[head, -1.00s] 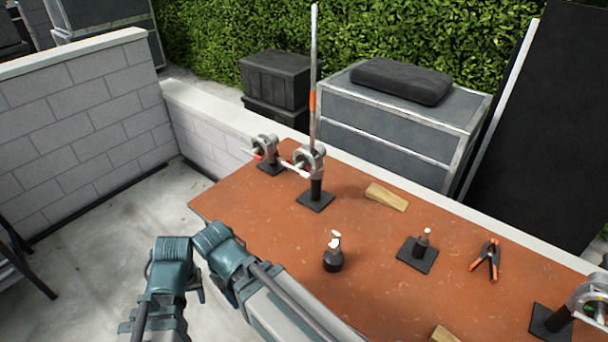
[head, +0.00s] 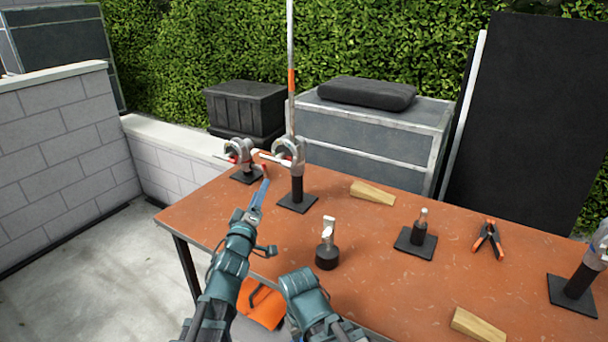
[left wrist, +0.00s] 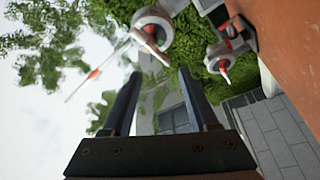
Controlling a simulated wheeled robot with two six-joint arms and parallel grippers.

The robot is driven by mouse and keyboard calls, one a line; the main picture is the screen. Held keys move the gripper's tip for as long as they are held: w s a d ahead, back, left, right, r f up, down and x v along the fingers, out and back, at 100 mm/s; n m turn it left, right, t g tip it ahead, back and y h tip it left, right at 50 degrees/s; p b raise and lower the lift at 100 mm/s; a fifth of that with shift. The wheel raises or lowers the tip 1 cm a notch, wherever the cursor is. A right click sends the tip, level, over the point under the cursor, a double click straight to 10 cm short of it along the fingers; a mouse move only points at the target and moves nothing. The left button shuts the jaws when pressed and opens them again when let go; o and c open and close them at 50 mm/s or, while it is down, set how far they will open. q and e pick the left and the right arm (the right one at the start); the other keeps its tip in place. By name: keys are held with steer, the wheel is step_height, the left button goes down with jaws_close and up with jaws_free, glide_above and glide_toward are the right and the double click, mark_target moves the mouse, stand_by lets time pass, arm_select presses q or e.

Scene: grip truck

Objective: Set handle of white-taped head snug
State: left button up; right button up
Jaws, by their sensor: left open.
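A grip head (head: 290,150) stands on a black post with a square base at the table's far left. A tall pole with an orange band rises from it. A second grip head (head: 238,150) with a red-marked handle stands behind it to the left. Both show in the left wrist view, the pole head (left wrist: 153,25) at top centre with a pale T-handle and the other head (left wrist: 222,50) to its right. I cannot tell which carries white tape. My left gripper (head: 264,183) is open and empty, just short of both heads. My right gripper is not seen, only its arm.
A low wall (head: 170,145) runs behind.

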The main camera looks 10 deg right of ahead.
mark_target(275, 162)
arm_select(q)
steer(key=p+x, duration=0.1)
steer(key=x, duration=0.3)
steer(key=p+x, duration=0.1)
steer(key=x, duration=0.4)
steer(key=d+p+x, duration=0.1)
steer(key=x, duration=0.4)
steer(key=shift+s+r, duration=0.25)
steer(key=shift+r, duration=0.05)
jaws_close()
